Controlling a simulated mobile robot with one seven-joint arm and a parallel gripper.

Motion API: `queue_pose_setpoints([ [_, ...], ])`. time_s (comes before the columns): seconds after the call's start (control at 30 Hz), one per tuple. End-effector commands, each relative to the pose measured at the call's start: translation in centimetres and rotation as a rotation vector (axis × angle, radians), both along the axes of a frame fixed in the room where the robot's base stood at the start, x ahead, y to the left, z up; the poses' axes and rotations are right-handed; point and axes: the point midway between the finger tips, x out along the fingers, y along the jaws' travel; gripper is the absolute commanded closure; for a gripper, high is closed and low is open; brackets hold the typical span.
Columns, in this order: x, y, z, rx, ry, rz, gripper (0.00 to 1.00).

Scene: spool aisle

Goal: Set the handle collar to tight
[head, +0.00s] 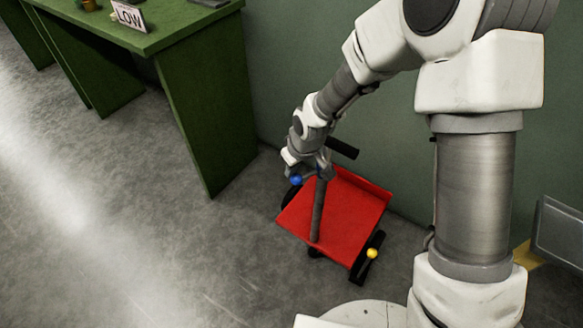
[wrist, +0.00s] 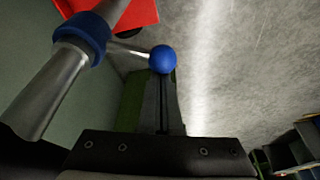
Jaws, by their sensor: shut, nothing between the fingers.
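The blue handle collar (wrist: 82,35) sits around a grey metal handle post (wrist: 50,92) in the wrist view. A thin lever runs from it to a blue ball knob (wrist: 163,60). In the head view the blue knob (head: 296,180) shows left of the post (head: 318,212), which rises from a red cart (head: 345,212). My gripper (wrist: 162,88) is shut and empty, its fingertips right by the blue knob. I cannot tell whether they touch. In the head view my gripper (head: 322,165) is at the top of the post and hides the collar. No tight mark is visible.
The cart has a black handle grip (head: 342,149), black wheels and a yellow knob (head: 372,253) at its front right. A green bench (head: 165,30) with a LOW sign (head: 129,15) stands left. A green wall is behind the cart. Floor at front left is clear.

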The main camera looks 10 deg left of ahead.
Motion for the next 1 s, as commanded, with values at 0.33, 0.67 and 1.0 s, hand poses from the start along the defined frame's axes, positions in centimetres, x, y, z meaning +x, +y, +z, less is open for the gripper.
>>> queue_pose_setpoints([
  [0.33, -0.5, -0.3, 0.1, 0.000, 0.002, 0.060, 1.00],
  [0.67, -1.4, -0.9, 0.2, -0.002, 0.006, 0.168, 1.00],
  [1.0, -3.3, -2.6, 0.5, 0.002, 0.007, 0.463, 1.00],
])
